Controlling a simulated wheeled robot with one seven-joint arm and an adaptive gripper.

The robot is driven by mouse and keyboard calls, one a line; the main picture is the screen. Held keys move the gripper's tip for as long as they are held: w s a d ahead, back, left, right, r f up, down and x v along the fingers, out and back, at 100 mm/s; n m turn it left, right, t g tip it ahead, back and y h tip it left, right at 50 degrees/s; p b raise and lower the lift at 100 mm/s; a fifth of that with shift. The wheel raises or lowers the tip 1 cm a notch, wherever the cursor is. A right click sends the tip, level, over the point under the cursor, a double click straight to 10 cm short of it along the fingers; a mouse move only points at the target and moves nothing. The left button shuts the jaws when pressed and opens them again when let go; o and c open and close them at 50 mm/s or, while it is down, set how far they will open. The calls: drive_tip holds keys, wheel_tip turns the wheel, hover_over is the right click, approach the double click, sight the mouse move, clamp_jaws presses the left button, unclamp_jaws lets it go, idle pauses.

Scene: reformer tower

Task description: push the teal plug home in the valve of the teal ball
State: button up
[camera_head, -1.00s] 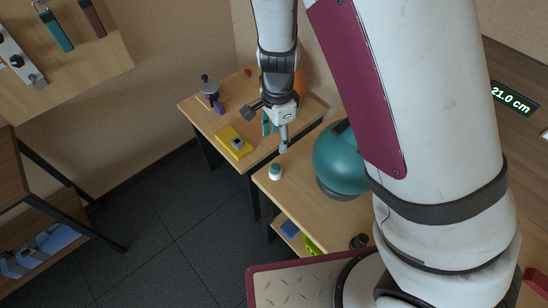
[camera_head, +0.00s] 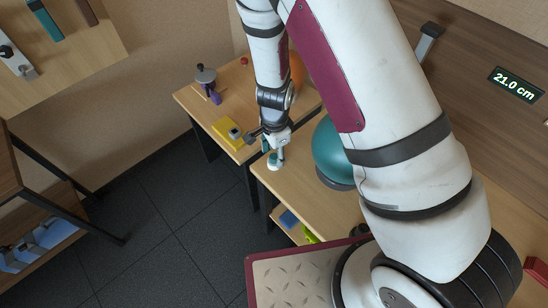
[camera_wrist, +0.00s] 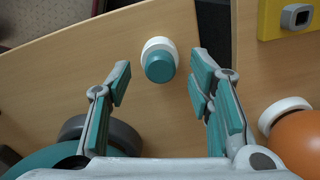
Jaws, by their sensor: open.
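The teal plug (camera_wrist: 160,64) stands on the table, its teal part on a wider white part, in the wrist view. In the head view the plug (camera_head: 274,161) is partly hidden by my gripper (camera_head: 272,148). In the wrist view my gripper (camera_wrist: 161,82) is open, its teal-padded fingers on either side of the picture and the plug beyond and between their tips. I cannot tell the exact height gap. The teal ball (camera_head: 328,150) sits on a dark ring, partly behind my arm; it also shows at the lower left of the wrist view (camera_wrist: 50,162). Its valve is not visible.
An orange ball (camera_wrist: 298,142) with a white ring lies right of my gripper in the wrist view. A yellow block (camera_head: 227,133) with a grey fitting and a purple item (camera_head: 213,94) stand on the far table. A display reads 21.0 cm (camera_head: 517,84).

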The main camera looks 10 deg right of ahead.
drive_tip(key=shift+f, duration=0.45)
drive_tip(key=c, duration=0.9)
drive_tip(key=shift+r, duration=0.1)
drive_tip(key=shift+r, duration=0.5)
drive_tip(key=shift+s+r, duration=0.25)
drive_tip(key=shift+r, duration=0.4)
drive_tip(key=shift+s+r, duration=0.2)
drive_tip(key=shift+r, duration=0.4)
drive_tip(key=shift+s+d+r+p, duration=0.25)
drive_tip(key=shift+s+d+p, duration=0.3)
drive_tip(key=shift+s, duration=1.95)
drive_tip(key=shift+s+d+r+p, duration=0.2)
drive_tip(key=shift+s+d+p, duration=0.3)
drive_tip(key=shift+s, duration=1.95)
drive_tip(key=shift+s+d+r+p, duration=0.3)
drive_tip(key=shift+s+p, duration=0.4)
drive_tip(key=shift+s, duration=1.8)
